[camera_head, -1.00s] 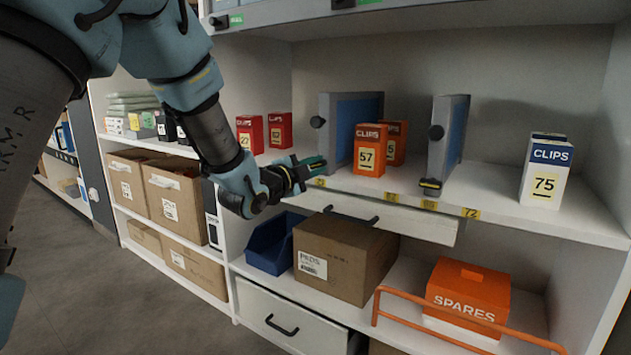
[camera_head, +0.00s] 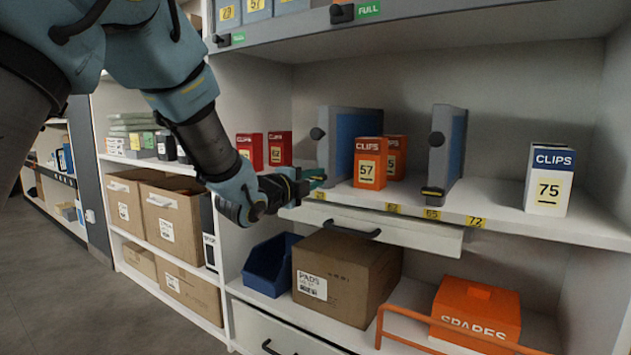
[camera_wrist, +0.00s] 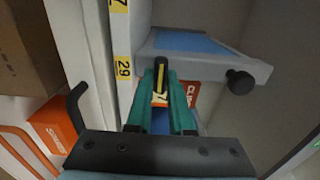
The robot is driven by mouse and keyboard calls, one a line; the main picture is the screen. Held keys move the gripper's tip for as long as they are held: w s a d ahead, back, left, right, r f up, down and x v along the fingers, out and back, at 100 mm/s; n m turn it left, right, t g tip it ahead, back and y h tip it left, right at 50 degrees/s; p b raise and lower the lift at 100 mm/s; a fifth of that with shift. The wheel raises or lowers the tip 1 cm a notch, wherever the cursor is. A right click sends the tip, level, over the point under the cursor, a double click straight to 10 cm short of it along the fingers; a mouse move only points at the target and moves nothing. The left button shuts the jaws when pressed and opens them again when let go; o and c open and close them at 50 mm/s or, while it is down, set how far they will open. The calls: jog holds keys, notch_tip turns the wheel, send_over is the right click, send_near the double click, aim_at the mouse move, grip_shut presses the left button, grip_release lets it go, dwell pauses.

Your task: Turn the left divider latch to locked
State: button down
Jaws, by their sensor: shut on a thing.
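The left divider (camera_head: 358,135) is a grey upright panel with a blue face and a round dark knob, standing on the middle shelf. In the wrist view the divider (camera_wrist: 205,45) shows close up, with its black latch (camera_wrist: 161,72) carrying a yellow stripe at its lower edge. My gripper (camera_head: 316,179) is at the divider's front foot and hides this latch in the head view. In the wrist view the teal fingers of my gripper (camera_wrist: 162,88) lie on both sides of the latch and are shut on it.
A right divider (camera_head: 450,140) has its own latch (camera_head: 432,193) at its foot. Orange clips boxes (camera_head: 369,162) stand between the dividers. Red boxes (camera_head: 279,149) are to the left, and a white-and-blue clips box (camera_head: 548,185) to the right. A drawer front (camera_head: 410,232) sticks out below the shelf.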

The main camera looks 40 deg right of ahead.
jog(key=c, duration=0.8)
grip_release()
jog(key=p+v, duration=0.1)
jog(key=v, duration=0.9)
jog(key=shift+a, duration=0.35)
jog(key=shift+s, duration=0.1)
